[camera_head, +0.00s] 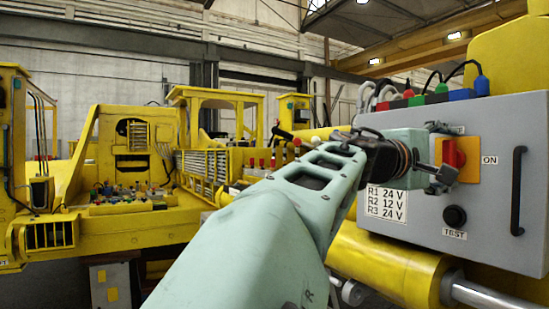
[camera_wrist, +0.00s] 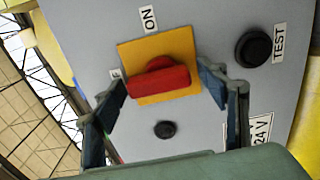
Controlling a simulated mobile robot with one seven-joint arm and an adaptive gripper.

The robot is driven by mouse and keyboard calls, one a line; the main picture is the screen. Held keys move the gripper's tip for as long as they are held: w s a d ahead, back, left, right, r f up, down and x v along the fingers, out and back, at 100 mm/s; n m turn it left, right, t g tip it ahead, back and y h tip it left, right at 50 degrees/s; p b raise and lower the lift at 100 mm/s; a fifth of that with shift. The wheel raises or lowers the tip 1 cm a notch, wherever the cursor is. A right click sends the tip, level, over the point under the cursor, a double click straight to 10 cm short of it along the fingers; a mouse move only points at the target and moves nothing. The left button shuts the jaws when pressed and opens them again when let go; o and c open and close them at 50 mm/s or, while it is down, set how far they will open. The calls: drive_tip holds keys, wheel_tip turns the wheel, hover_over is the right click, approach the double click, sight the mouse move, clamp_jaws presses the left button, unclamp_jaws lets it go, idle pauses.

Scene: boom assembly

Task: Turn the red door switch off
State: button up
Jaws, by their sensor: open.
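The red switch (camera_head: 453,152) sits on a yellow square plate (camera_head: 470,165) on the front of the grey control box (camera_head: 500,110). An ON label (camera_head: 489,160) is to its right; a label above it is partly hidden by my gripper. In the wrist view the red switch (camera_wrist: 160,78) lies between the two fingers, with the ON label (camera_wrist: 148,18) above and a mostly hidden label ending in F to its left. My gripper (camera_head: 437,155) is open in front of the switch, its fingers (camera_wrist: 162,77) on either side. I cannot tell whether they touch it.
A black TEST button (camera_head: 454,216), a voltage label (camera_head: 386,203) and a black handle (camera_head: 518,190) are on the box. Coloured connectors and cables (camera_head: 440,92) top it. A yellow cylinder (camera_head: 390,265) runs below. Yellow machinery (camera_head: 130,235) fills the left.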

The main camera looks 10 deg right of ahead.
drive_tip(key=shift+s+a, duration=0.1)
drive_tip(key=shift+a, duration=0.55)
drive_tip(key=v, duration=1)
drive_tip(key=shift+s+a, duration=0.25)
drive_tip(key=shift+s, duration=0.05)
